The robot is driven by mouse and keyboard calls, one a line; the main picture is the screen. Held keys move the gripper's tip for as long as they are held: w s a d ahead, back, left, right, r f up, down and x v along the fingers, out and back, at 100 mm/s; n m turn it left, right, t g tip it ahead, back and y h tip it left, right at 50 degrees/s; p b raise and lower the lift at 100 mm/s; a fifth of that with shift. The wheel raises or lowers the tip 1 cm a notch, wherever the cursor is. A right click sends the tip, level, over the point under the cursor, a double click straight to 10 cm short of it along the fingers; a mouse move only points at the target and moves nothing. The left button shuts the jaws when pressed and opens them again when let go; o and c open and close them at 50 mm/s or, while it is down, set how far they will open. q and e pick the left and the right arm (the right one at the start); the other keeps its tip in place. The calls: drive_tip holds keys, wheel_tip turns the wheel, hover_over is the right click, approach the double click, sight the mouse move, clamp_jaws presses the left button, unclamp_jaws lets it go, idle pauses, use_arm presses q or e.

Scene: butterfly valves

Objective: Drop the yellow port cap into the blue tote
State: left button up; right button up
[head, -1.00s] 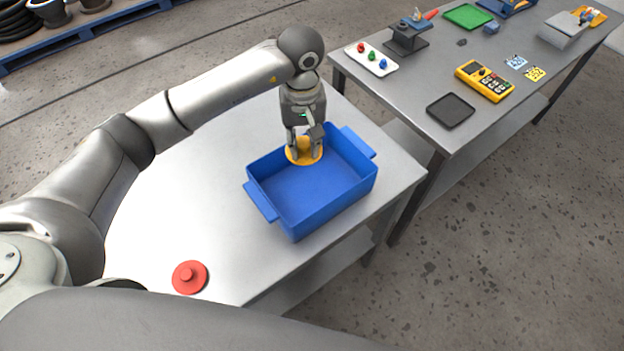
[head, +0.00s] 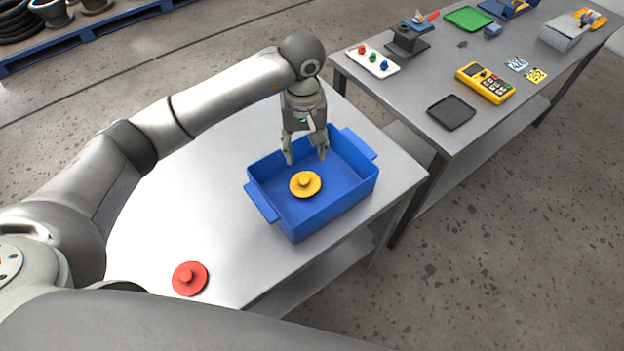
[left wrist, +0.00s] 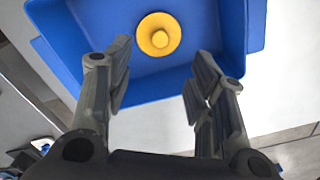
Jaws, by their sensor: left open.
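The yellow port cap (head: 305,184) lies inside the blue tote (head: 330,209), on its floor, knob up. In the left wrist view the yellow cap (left wrist: 158,34) shows beyond the fingertips, with the blue tote (left wrist: 225,25) around it. My left gripper (head: 306,160) is open and empty, over the far part of the tote and apart from the cap. Its spread fingers also show in the left wrist view (left wrist: 158,75). My right gripper is not in view.
A red cap (head: 189,278) lies near the front of the light metal table (head: 180,215). A second table (head: 440,60) at the right holds a yellow meter (head: 485,82), a black tray (head: 451,112) and a white tray (head: 373,61) with small coloured parts.

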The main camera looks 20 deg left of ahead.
use_arm(q)
wheel_tip(320, 180, up, 12)
idle(0.4)
idle(0.4)
